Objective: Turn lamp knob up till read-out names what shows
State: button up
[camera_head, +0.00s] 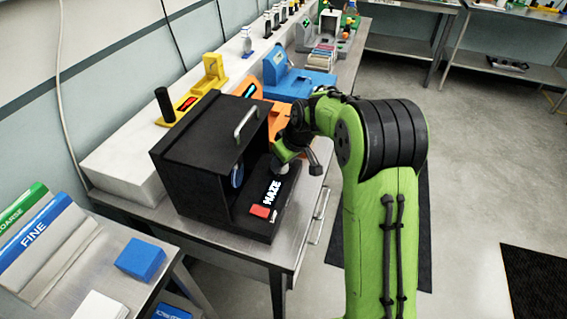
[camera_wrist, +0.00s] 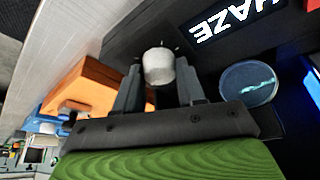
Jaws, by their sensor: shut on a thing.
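The lamp knob (camera_wrist: 158,66) is a pale grey cylinder between the fingers of my gripper (camera_wrist: 160,80) in the wrist view. My gripper is shut on it. In the head view my gripper (camera_head: 290,158) is at the right end of the black box's front ledge, and the knob is mostly hidden there. The read-out (camera_head: 271,192) shows white letters reading HAZE; it also shows upside down in the wrist view (camera_wrist: 232,20). A round dark blue dish or window (camera_wrist: 248,83) holds a pale cyan streak. It is partly seen inside the black box (camera_head: 205,150).
A red block or button (camera_head: 260,211) sits beside the read-out. Orange and blue modules (camera_head: 290,75) stand just behind my gripper. Open floor lies to the right of the bench.

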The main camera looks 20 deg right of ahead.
jog(key=shift+a+m+t+h, duration=0.1)
jog(key=shift+m+t+h, duration=0.35)
jog(key=shift+m, duration=1.15)
jog(key=shift+h, duration=0.25)
jog(key=o, duration=1)
jog(key=p+v, duration=0.3)
jog(key=v, duration=1.3)
jog(key=shift+w, duration=0.15)
